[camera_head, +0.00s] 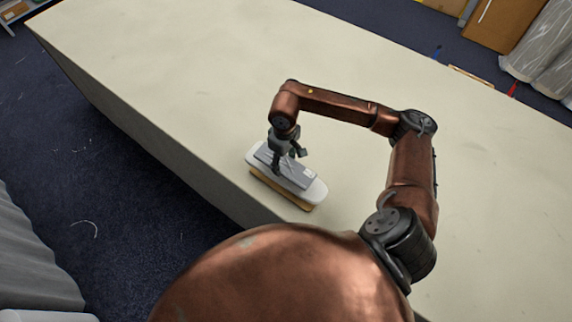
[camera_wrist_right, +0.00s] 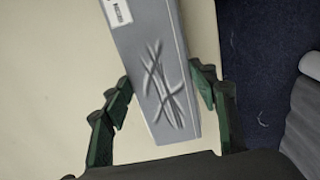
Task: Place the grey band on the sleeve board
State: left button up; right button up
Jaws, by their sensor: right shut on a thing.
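The sleeve board (camera_head: 316,192) stands near the table's front edge, a pale padded top over a wooden base (camera_head: 283,191). The grey band (camera_head: 297,173) lies lengthwise over the board's top, with a white label toward its right end. My right gripper (camera_head: 283,163) comes down from above at the band's left end. In the right wrist view, the band (camera_wrist_right: 158,75) runs between the fingers of my right gripper (camera_wrist_right: 160,108), which is shut on it. The band shows dark crease-like marks. It hides the board in the wrist view. My left gripper is not in view.
The long cloth table (camera_head: 190,75) is clear to the left of and behind the board. Its front edge runs close by the board, with dark blue carpet (camera_head: 110,185) below. A cardboard box (camera_head: 503,22) and plastic-wrapped items (camera_head: 545,55) stand beyond the far side.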

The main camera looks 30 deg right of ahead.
aim_at(286, 163)
jog(key=f, duration=0.2)
jog(key=f+p, duration=0.1)
jog(key=shift+d+f, duration=0.35)
jog(key=shift+f, duration=0.1)
jog(key=shift+f, duration=0.1)
jog(key=o, duration=1.1)
